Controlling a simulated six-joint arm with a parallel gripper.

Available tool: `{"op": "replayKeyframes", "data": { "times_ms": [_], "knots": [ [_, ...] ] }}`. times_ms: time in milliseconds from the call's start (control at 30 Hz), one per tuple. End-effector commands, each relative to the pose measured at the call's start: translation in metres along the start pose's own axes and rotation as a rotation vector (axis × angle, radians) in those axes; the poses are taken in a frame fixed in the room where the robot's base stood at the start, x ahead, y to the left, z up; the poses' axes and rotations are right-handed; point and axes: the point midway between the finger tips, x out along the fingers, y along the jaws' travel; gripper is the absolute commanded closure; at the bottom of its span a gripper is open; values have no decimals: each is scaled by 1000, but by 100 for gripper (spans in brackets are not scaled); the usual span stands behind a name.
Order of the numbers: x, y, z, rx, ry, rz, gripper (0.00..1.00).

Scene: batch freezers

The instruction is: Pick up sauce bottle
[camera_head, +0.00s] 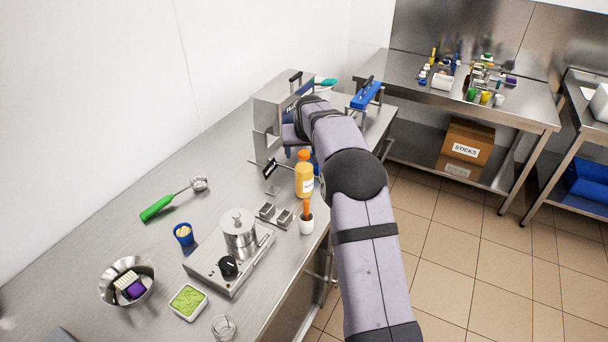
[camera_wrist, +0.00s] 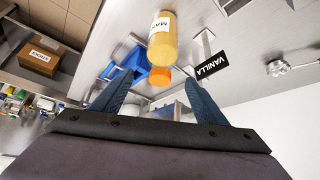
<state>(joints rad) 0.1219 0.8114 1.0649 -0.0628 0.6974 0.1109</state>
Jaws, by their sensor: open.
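The sauce bottle (camera_head: 304,178) is yellow with an orange cap and a white label. It stands upright on the steel counter, just left of my forearm in the head view. In the wrist view the bottle (camera_wrist: 167,38) lies ahead of my gripper (camera_wrist: 157,80), with its orange cap nearest me and between the fingertips in the picture. My gripper is open and empty, its two blue fingers spread. I cannot tell whether either finger touches the cap. In the head view my fingers are mostly hidden by my arm.
Near the bottle are a black VANILLA sign (camera_wrist: 210,66), a white cup with an orange-handled tool (camera_head: 306,224) and small metal boxes (camera_head: 285,218). A metal pot (camera_head: 239,232) stands farther left. A steel machine (camera_head: 270,110) is behind. The counter around the green scoop (camera_head: 157,208) is mostly clear.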

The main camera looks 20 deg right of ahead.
Motion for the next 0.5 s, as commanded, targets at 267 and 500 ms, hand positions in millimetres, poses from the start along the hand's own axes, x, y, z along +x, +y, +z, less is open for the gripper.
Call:
{"op": "replayKeyframes", "data": {
  "times_ms": [267, 500],
  "knots": [
    [26, 1, -1, 1, -1, 1, 33],
    [34, 1, 0, 1, 1, 0, 33]
  ]
}}
